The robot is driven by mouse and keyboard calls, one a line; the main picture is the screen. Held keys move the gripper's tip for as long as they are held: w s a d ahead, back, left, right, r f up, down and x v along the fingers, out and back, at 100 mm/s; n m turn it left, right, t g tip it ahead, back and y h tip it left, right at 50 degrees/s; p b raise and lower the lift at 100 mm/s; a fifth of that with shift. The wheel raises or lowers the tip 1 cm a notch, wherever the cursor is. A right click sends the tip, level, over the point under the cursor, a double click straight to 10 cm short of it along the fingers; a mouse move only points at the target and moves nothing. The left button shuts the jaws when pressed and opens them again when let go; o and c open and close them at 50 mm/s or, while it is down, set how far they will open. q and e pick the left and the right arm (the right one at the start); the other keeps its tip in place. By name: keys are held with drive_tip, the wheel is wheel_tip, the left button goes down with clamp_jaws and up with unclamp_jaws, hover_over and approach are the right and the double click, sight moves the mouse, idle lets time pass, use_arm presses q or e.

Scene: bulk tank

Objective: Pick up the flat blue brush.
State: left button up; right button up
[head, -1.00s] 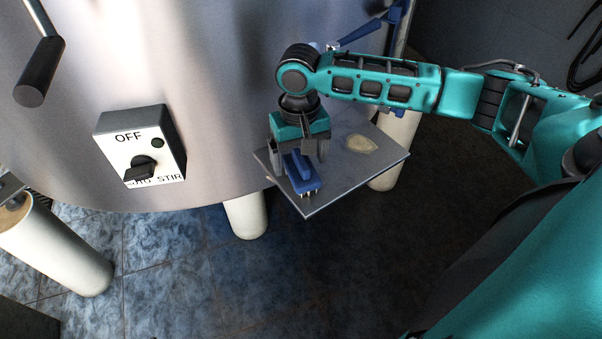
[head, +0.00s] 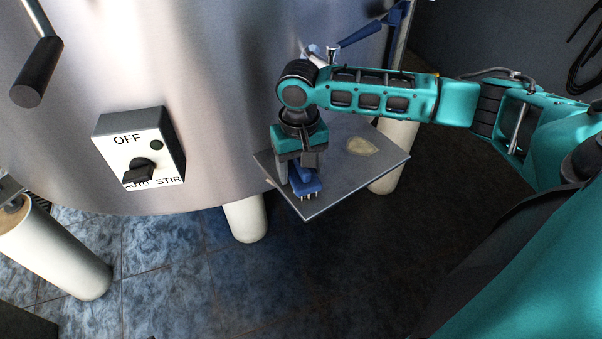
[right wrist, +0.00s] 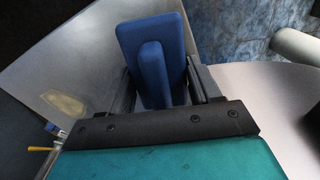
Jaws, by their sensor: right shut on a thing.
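The flat blue brush (head: 306,187) is at the left part of a small grey shelf (head: 345,178), bristles down. In the right wrist view the brush (right wrist: 150,38) shows its flat blue back and raised grip. My right gripper (head: 300,172) points down from above and is shut on the brush's grip, with a finger on each side (right wrist: 158,90). I cannot tell whether the bristles touch the shelf. My left gripper is not in view.
The shelf sits beside a large steel tank (head: 220,80) with a switch box (head: 140,150) marked OFF and AUTO STIR. A pale patch (head: 361,146) lies on the shelf. A blue lever (head: 362,33) is behind my right arm. White legs (head: 245,219) stand below.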

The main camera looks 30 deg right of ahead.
drive_tip(key=shift+c, duration=0.7)
drive_tip(key=shift+r, duration=0.35)
wheel_tip(320, 180, up, 18)
drive_tip(key=p, duration=0.4)
drive_tip(key=s+a+f+n, duration=0.1)
drive_tip(key=a+f+n, duration=0.25)
drive_tip(key=a, duration=0.35)
drive_tip(key=d+r+p, duration=0.2)
drive_tip(key=d+r, duration=0.3)
drive_tip(key=d, duration=0.2)
drive_tip(key=shift+n, duration=0.45)
drive_tip(key=f+b, duration=0.1)
drive_tip(key=f, duration=0.5)
drive_tip(key=f+b, duration=0.1)
drive_tip(key=f, duration=0.6)
drive_tip(key=w+f+b, duration=0.1)
drive_tip(key=f+b, duration=0.1)
drive_tip(key=f, duration=0.5)
drive_tip(key=shift+a, duration=0.2)
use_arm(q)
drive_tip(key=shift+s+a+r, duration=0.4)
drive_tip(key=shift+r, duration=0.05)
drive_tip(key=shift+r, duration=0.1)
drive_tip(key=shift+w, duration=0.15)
use_arm(e)
drive_tip(key=o, duration=1.2)
drive_tip(key=shift+f, duration=0.1)
drive_tip(key=shift+c, duration=0.2)
